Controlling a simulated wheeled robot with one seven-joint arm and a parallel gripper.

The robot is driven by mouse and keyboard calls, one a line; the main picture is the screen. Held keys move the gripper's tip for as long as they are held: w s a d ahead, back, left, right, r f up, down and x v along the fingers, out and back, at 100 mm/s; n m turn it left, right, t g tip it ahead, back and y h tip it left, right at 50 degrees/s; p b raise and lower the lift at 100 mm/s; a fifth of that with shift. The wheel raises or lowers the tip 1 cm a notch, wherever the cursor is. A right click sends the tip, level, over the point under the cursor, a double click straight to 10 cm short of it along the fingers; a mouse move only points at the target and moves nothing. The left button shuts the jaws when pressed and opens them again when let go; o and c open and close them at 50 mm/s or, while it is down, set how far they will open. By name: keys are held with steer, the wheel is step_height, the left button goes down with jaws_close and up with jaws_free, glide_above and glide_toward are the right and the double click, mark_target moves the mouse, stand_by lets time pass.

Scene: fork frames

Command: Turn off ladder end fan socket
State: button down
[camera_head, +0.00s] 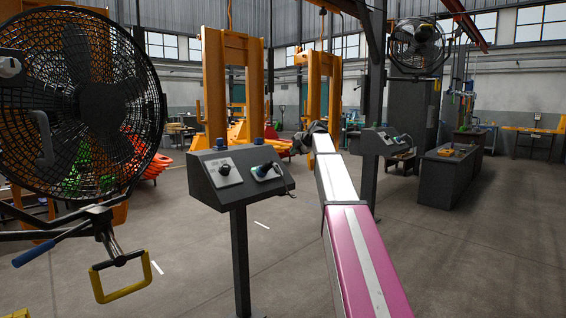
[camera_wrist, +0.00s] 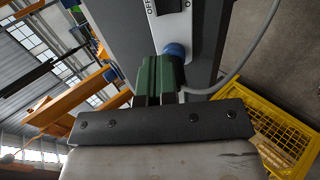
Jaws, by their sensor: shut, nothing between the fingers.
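A dark sloped control box (camera_head: 225,178) stands on a post in the middle of the head view. A similar control box (camera_head: 378,141) stands farther back on the right. In the wrist view my gripper (camera_wrist: 160,72) has its green fingers shut and empty. They are right by a round blue part (camera_wrist: 175,50) on a light plate (camera_wrist: 173,25) with partly visible lettering. I cannot tell whether they touch it.
A large black fan (camera_head: 85,95) is close on the left, with a yellow-handled frame (camera_head: 120,275) below it. Another fan (camera_head: 418,46) hangs at the upper right. A grey cable (camera_wrist: 238,70) and a yellow crate (camera_wrist: 275,135) show in the wrist view. A dark workbench (camera_head: 447,175) stands right.

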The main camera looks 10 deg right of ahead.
mark_target(277, 169)
steer(key=x, duration=1.3)
steer(key=shift+w+a+f, duration=0.15)
steer(key=shift+w+f, duration=0.05)
steer(key=shift+f, duration=0.05)
steer(key=shift+w+a+f, duration=0.1)
steer(key=shift+w, duration=0.05)
steer(key=shift+f, duration=0.1)
steer(key=shift+s+d+f, duration=0.35)
steer(key=shift+s+d, duration=0.05)
steer(key=shift+s, duration=0.15)
steer(key=shift+s+r, duration=0.1)
steer(key=shift+r, duration=0.05)
